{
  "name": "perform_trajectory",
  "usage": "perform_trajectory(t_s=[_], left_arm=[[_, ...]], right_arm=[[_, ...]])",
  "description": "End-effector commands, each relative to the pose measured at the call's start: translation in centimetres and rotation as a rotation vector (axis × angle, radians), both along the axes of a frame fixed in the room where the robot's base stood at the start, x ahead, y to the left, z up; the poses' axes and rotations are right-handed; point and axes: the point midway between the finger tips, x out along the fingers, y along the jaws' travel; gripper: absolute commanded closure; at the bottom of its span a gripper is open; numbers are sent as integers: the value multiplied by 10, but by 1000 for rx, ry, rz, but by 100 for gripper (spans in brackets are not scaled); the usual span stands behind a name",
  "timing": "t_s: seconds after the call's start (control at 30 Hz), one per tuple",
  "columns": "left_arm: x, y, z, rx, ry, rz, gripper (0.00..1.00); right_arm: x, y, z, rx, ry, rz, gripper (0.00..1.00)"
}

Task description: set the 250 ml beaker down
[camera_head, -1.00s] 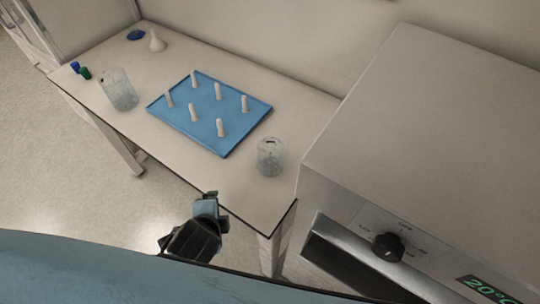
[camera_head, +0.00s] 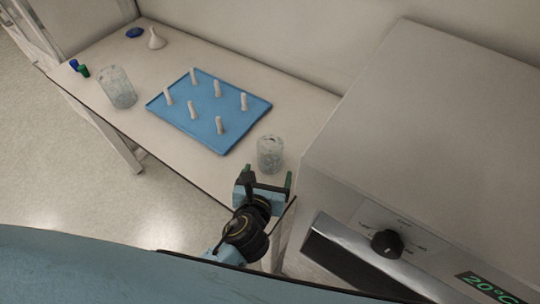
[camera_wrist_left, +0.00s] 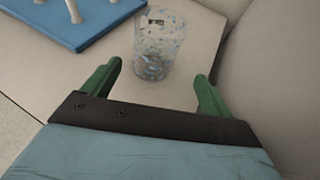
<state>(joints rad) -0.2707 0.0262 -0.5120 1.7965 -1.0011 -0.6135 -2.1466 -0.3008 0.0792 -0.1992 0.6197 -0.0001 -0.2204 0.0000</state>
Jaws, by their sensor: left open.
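A clear glass beaker (camera_head: 270,153) stands upright on the table near its right front corner, between the blue peg mat and the grey appliance. It also shows in the left wrist view (camera_wrist_left: 160,45), ahead of my jaws. My left gripper (camera_head: 267,180) is open, its green fingers apart and empty, just in front of this beaker. In the left wrist view the fingertips (camera_wrist_left: 158,80) stand either side of its line and do not grip it. A larger clear beaker (camera_head: 117,88) stands at the table's left. I cannot read which is the 250 ml one. My right gripper is not in view.
The blue mat (camera_head: 178,121) with several white pegs covers the table's middle. A white funnel (camera_head: 155,39), a blue item (camera_head: 134,32) and small blue and green caps (camera_head: 83,71) lie at the left. The grey appliance (camera_head: 420,130) with a knob blocks the right side.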

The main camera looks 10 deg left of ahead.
Motion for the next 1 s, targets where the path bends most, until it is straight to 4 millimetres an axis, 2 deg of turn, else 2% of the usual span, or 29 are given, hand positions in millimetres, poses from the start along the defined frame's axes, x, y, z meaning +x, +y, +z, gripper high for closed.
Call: perform_trajectory(t_s=[0.1,0.37,0.63,0.97,1.0], left_arm=[[20,0,-9,-2,0,2,15],[38,2,-15,-4,1,4,15],[74,8,-28,-5,2,3,15],[81,8,-30,-4,3,3,15],[81,8,-30,-4,3,3,20]], right_arm=[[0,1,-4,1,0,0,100],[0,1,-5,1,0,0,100],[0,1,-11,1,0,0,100],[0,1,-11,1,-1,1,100],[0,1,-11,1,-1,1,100]])
